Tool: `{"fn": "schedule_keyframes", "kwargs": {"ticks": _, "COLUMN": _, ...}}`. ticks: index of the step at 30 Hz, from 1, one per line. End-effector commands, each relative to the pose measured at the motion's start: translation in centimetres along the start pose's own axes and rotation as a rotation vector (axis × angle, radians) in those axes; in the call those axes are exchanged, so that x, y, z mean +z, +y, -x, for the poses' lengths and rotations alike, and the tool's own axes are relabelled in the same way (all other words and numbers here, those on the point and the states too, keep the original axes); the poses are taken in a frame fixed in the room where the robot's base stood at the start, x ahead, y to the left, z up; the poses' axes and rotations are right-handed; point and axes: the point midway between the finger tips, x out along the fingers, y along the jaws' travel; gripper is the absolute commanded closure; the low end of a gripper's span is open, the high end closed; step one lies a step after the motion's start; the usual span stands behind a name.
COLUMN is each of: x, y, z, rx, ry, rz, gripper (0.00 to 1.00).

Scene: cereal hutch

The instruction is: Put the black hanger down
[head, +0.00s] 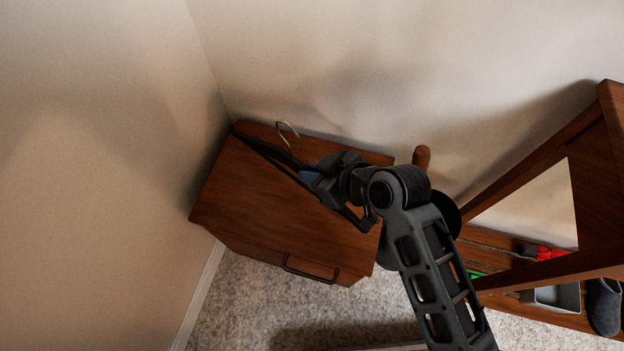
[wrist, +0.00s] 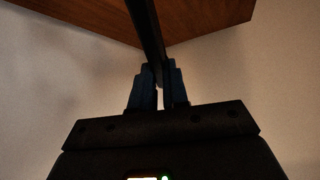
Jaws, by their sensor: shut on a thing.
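The black hanger (head: 262,149) is a dark bar with a metal hook (head: 286,129), seen in the head view over the top of the wooden cabinet. My gripper (head: 308,174) is shut on the hanger above the cabinet top. In the wrist view the hanger (wrist: 147,28) runs as a dark bar up from between the fingertips of my gripper (wrist: 158,80). Part of the hanger is hidden behind my gripper. I cannot tell whether the hanger touches the cabinet top.
The wooden cabinet (head: 250,205) stands in the corner against the walls, with a dark handle (head: 310,272) on its front. A wooden rack (head: 540,165) stands at the right, with a grey bin (head: 553,298) and dark slippers (head: 603,305) low down. Carpet (head: 250,300) is in front.

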Motion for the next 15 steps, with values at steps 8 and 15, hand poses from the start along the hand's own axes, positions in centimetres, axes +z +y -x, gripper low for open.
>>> {"fn": "schedule_keyframes", "kwargs": {"ticks": 8, "x": 2.3, "y": 0.0, "z": -2.1, "rx": -0.001, "ry": -0.002, "rz": -0.002, "gripper": 1.00}}
{"fn": "schedule_keyframes", "kwargs": {"ticks": 15, "x": 2.9, "y": 0.0, "z": -2.6, "rx": 0.001, "ry": 0.000, "rz": 0.000, "gripper": 1.00}}
